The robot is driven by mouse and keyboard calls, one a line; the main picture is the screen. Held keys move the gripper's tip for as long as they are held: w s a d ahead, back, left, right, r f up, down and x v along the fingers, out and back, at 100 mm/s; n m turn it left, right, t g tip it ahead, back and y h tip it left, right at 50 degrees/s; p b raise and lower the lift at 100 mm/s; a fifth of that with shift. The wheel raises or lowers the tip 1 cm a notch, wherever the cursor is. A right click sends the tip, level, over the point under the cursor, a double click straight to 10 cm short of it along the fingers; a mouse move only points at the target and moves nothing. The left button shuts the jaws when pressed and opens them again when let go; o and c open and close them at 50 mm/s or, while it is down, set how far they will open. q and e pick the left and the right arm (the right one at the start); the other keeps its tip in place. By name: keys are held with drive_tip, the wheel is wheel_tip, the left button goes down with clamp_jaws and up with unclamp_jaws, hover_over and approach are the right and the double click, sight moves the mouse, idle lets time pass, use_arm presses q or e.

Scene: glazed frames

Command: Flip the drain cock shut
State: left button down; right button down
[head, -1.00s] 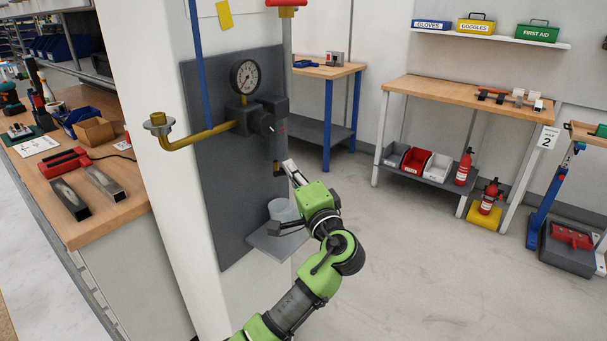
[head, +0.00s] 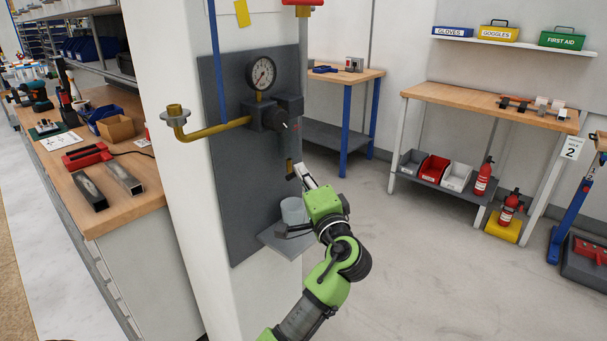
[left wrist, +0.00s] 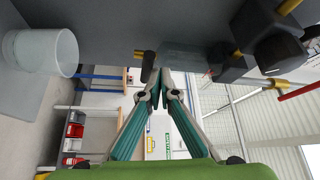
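The drain cock (head: 290,168) is a small brass fitting with a dark lever, below the filter under the gauge on the grey wall panel. In the left wrist view its black lever (left wrist: 148,66) stands out beside the brass stem (left wrist: 138,54), just left of my fingertips. My left gripper (head: 304,172) is close in front of and slightly below the cock. In the left wrist view its fingers (left wrist: 168,74) come together at the tips with nothing visible between them. Touch with the lever cannot be told. My right gripper is in neither view.
A gauge (head: 262,73) and dark regulator (head: 268,115) sit above, with a brass pipe (head: 215,130) leading left. A white bucket (head: 293,210) stands on a small shelf (head: 270,236) below.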

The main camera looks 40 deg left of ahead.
use_arm(q)
drive_tip(key=shift+a+f, duration=0.1)
drive_tip(key=shift+f, duration=0.25)
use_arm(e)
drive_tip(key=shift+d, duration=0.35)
use_arm(q)
drive_tip(key=v, duration=1.2)
drive_tip(key=shift+r, duration=0.35)
